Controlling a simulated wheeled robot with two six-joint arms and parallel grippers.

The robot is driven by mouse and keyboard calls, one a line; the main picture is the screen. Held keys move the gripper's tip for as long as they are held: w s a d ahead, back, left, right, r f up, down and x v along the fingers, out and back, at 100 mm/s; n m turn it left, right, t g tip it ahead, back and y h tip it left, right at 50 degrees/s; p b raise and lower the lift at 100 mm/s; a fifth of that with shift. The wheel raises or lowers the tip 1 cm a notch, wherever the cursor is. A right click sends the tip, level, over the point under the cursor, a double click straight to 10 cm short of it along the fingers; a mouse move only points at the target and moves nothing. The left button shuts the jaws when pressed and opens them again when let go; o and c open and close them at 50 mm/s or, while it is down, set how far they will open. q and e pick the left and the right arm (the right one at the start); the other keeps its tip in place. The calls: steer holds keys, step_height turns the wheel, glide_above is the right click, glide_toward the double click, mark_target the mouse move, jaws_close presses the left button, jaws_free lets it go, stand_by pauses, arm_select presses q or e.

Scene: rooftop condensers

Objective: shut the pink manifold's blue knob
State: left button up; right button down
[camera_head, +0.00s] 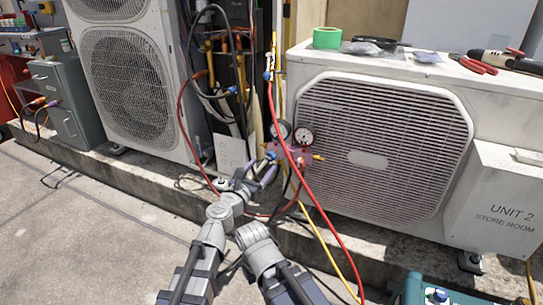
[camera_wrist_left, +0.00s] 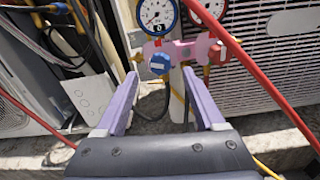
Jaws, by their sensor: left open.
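The pink manifold (camera_wrist_left: 188,51) stands in front of the right condenser, with two round gauges (camera_wrist_left: 157,14) above it. Its blue knob (camera_wrist_left: 160,64) is at the manifold's left end and faces my left wrist camera. In the head view the manifold (camera_head: 294,153) is small and partly covered by hoses. My left gripper (camera_wrist_left: 160,75) is open, with its purple fingers to the left and right of the knob's line. Nothing is held. I cannot tell whether the fingertips reach the knob. In the head view this gripper (camera_head: 261,169) is just below the knob. My right gripper is not seen.
A red hose (camera_head: 296,168) hangs from above across the manifold. A yellow hose and black cables run close by. The right condenser (camera_head: 372,150) stands behind, and another condenser (camera_head: 127,80) is at the left. The concrete floor (camera_head: 80,245) at the front left is clear.

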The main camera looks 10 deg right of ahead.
mark_target(270, 157)
arm_select(q)
steer(key=x, duration=0.7)
steer(key=shift+w+d, duration=0.25)
steer(key=shift+w, duration=0.1)
jaws_close()
stand_by(0.5)
